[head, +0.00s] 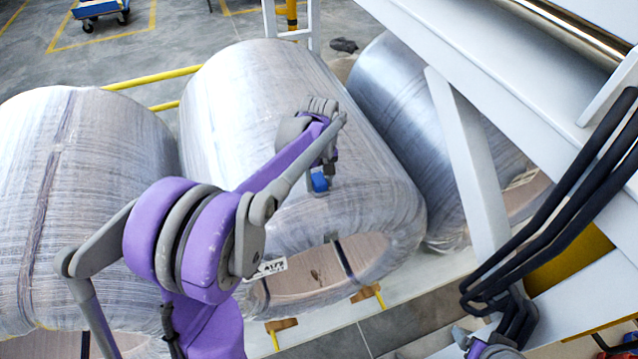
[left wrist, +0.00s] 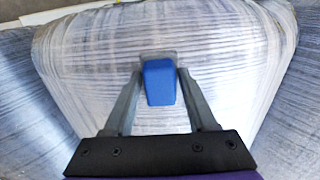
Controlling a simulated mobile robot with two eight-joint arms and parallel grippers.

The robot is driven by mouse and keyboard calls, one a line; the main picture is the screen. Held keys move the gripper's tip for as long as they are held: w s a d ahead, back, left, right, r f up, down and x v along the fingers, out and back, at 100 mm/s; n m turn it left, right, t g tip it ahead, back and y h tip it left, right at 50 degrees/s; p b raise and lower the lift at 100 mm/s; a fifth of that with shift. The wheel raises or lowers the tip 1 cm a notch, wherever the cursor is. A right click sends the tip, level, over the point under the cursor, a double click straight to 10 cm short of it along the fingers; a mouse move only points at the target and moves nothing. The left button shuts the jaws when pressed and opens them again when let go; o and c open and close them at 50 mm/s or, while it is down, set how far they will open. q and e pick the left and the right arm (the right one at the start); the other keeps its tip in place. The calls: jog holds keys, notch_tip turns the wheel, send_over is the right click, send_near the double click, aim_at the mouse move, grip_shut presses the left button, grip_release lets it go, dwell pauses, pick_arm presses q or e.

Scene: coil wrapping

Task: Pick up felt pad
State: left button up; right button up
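The felt pad shows as a blue block (left wrist: 160,82) with a flat grey piece (left wrist: 158,56) at its far end. It is on the wrapped upper surface of the middle coil (head: 265,105). My left gripper (left wrist: 160,78) is over it, with one finger on each side of the blue block. Narrow gaps seem to show between the fingers and the block, so I take the gripper as open. In the head view the blue block (head: 319,180) shows just below my left wrist, and the fingers are mostly hidden. My right gripper cannot be made out.
Another wrapped coil (head: 75,190) lies to the left and a greyer coil (head: 400,90) to the right. A white machine frame (head: 470,165) with black hoses (head: 560,205) stands at the right. A yellow rail (head: 155,78) runs behind the coils. Open floor lies beyond.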

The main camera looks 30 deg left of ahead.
pick_arm(q)
grip_shut()
